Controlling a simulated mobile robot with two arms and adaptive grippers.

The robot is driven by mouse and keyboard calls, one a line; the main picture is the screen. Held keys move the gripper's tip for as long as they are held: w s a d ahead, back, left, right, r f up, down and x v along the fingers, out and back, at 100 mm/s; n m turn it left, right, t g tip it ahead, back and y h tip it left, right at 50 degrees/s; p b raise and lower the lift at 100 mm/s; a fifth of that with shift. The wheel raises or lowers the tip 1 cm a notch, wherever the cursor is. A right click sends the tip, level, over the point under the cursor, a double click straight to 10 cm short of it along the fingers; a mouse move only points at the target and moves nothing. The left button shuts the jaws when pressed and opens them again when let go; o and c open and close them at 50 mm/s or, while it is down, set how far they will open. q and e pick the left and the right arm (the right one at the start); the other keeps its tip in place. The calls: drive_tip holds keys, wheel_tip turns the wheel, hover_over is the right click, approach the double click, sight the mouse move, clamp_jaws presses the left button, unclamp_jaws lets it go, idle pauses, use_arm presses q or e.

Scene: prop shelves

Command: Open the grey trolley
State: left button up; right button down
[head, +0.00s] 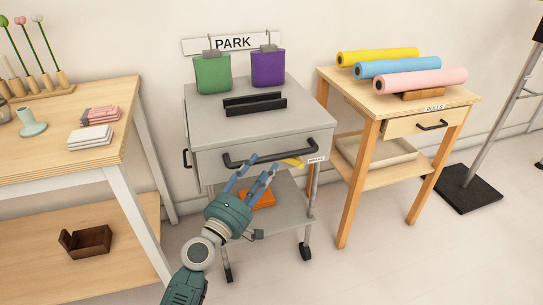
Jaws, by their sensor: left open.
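The grey trolley (205,118) stands against the wall under a PARK sign. Its drawer front (218,168) carries a long black bar handle (300,148); the drawer looks shut. My left gripper (262,165) is open, with its blue-grey fingers at the left half of the handle, just below the bar. I cannot tell whether they touch it. The gripper hides part of the drawer front and lower shelf. My right gripper is not in view.
Green (212,74) and purple (268,68) bags hang above the trolley top, behind a black rack (255,104). An orange item (263,198) lies on its lower shelf. A wooden table (110,145) stands left, a roll table (372,135) right. The floor in front is clear.

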sight(269, 160)
use_arm(q)
drive_tip(key=x, duration=0.6)
drive_tip(key=shift+w+f, duration=0.1)
drive_tip(key=shift+w, duration=0.1)
drive_tip(key=shift+c, duration=0.5)
clamp_jaws()
